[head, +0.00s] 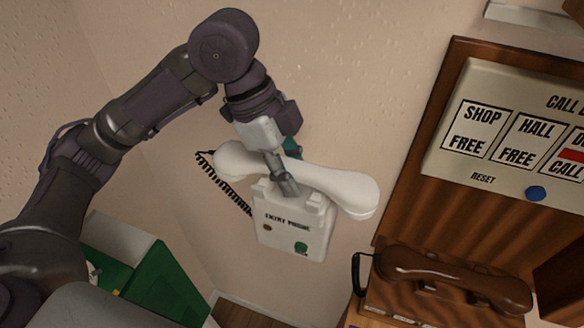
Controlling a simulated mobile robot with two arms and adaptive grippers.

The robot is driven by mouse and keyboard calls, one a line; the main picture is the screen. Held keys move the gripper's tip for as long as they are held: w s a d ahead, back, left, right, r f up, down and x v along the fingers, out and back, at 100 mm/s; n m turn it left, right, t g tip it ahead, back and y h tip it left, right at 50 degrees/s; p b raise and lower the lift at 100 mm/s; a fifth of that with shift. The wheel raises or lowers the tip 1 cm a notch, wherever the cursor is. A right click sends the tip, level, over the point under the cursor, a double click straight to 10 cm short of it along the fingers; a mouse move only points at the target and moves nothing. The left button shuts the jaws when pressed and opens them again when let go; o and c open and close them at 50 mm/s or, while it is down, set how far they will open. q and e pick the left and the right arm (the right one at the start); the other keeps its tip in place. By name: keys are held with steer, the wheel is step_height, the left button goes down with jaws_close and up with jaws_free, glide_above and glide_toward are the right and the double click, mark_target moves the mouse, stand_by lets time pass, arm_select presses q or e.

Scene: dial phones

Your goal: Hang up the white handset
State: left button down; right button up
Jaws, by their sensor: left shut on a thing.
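The white handset (338,184) is in my left gripper (285,180), which is shut around its middle. The handset lies roughly level across the top of the white entry phone (290,228), whose base is fixed to the wall. I cannot tell whether the handset touches the cradle or is slightly above it. A black coiled cord (226,182) runs from the handset's left end to the phone base. My right gripper is not in view.
A brown handset (455,278) rests on a wooden phone at the lower right. Above it is a wooden call board (410,190) with a blue reset button (536,194). A green box (160,285) stands at the lower left.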

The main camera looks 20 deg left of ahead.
arm_select(q)
steer(key=shift+f+b, duration=0.3)
steer(key=shift+f, duration=0.75)
stand_by(0.4)
steer(key=c, duration=0.7)
jaws_free()
steer(key=shift+c, duration=0.2)
steer(key=shift+r, duration=0.1)
steer(key=v, duration=1.2)
